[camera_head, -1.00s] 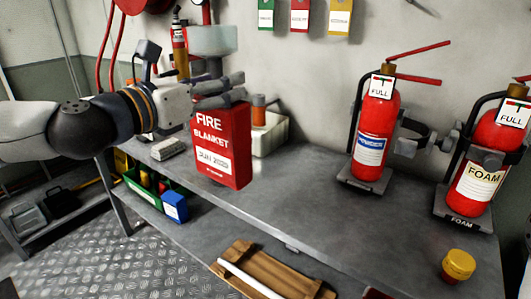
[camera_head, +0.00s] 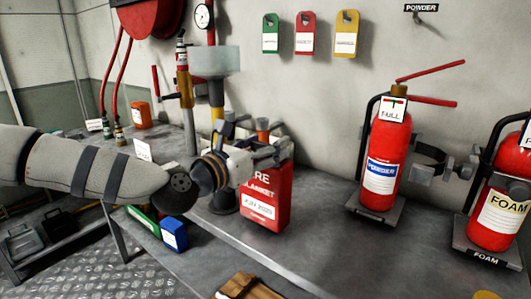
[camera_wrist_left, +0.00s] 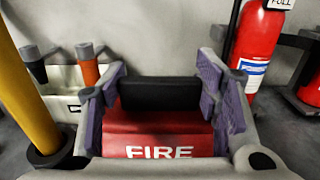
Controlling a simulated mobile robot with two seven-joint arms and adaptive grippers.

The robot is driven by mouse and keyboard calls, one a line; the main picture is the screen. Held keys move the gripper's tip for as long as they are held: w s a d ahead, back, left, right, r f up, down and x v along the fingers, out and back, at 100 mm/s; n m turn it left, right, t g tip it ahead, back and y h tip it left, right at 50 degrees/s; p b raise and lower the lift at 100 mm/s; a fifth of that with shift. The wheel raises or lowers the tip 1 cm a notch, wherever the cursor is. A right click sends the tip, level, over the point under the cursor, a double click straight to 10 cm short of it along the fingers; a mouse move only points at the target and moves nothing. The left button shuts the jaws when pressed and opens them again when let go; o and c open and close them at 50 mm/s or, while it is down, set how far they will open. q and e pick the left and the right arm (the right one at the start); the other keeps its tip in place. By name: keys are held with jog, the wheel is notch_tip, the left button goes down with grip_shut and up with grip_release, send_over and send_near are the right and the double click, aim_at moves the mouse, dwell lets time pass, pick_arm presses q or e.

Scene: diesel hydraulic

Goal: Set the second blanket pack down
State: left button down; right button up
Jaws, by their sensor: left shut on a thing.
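The red fire blanket pack (camera_head: 266,194) stands upright at the bench, its white date label facing me. My left gripper (camera_head: 272,148) is shut on its top from above and partly covers the lettering. In the left wrist view the red pack (camera_wrist_left: 158,133) lies between the two purple-padded fingers of the left gripper (camera_wrist_left: 160,95), with a black part at its top. The pack's lower edge is at or just above the bench top (camera_head: 310,232); I cannot tell if it touches. No other blanket pack is clear to see. My right gripper is out of view.
A powder extinguisher (camera_head: 382,160) stands right of the pack, and a foam extinguisher (camera_head: 500,208) farther right. A yellow post (camera_wrist_left: 22,95) is close left of the gripper. A pale bin (camera_wrist_left: 62,80) is behind. Bare bench lies between pack and powder extinguisher.

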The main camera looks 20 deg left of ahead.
pick_arm(q)
jog(key=shift+f, duration=0.55)
jog(key=shift+f, duration=0.25)
jog(key=c, duration=0.6)
grip_release()
jog(key=shift+s+f, duration=0.1)
jog(key=shift+o, duration=0.2)
